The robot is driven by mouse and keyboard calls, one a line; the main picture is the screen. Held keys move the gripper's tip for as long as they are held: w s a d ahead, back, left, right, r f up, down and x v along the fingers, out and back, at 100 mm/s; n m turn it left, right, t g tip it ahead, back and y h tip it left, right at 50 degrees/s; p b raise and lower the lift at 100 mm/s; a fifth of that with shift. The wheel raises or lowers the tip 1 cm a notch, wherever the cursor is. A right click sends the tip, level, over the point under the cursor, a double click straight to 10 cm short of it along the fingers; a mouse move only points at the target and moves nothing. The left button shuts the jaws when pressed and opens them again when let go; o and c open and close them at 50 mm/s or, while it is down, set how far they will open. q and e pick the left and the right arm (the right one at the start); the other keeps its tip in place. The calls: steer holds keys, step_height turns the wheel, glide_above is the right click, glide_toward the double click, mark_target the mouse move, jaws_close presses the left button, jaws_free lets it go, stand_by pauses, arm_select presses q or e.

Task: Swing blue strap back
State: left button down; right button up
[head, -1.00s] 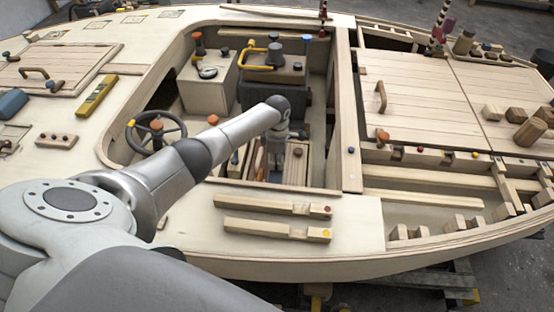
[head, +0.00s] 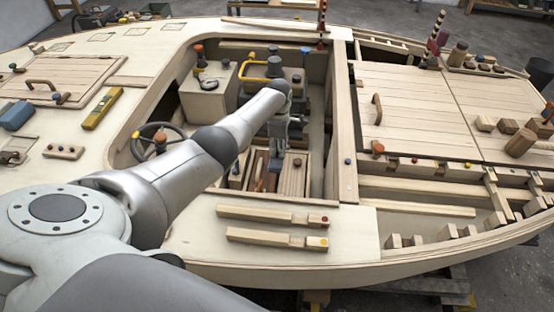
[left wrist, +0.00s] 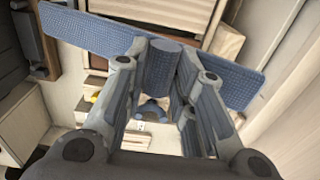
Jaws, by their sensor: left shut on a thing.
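A blue woven strap (left wrist: 228,76) shows in the left wrist view, running across the picture behind my fingers, with parts on both sides. A short blue rounded piece (left wrist: 162,68) sits between the fingers. My left gripper (left wrist: 165,52) is shut on the strap. In the head view my left gripper (head: 277,152) points down inside the open cockpit. My right gripper is not in view.
Wooden slatted boxes (head: 293,174) lie below my gripper on the cockpit floor. A steering wheel (head: 158,141) stands to the left, and a box with a yellow handle (head: 254,57) behind. The cockpit's front edge (head: 275,194) and notched wooden bars (head: 272,216) lie nearer.

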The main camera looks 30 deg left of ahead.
arm_select(q)
steer(key=shift+w+a+r+b, duration=0.45)
steer(key=shift+w+r+b, duration=0.35)
steer(key=shift+b, duration=0.1)
steer(key=shift+w+a+r+b, duration=0.4)
steer(key=shift+w+r+b, duration=0.25)
steer(key=shift+w+b, duration=0.15)
steer(key=shift+s, duration=0.1)
steer(key=c, duration=1.5)
jaws_free()
steer(key=shift+f, duration=0.15)
steer(key=o, duration=0.3)
steer(key=shift+w+a+f, duration=0.1)
steer(key=shift+w+f, duration=0.2)
steer(key=shift+w, duration=0.05)
steer(key=shift+r, duration=0.1)
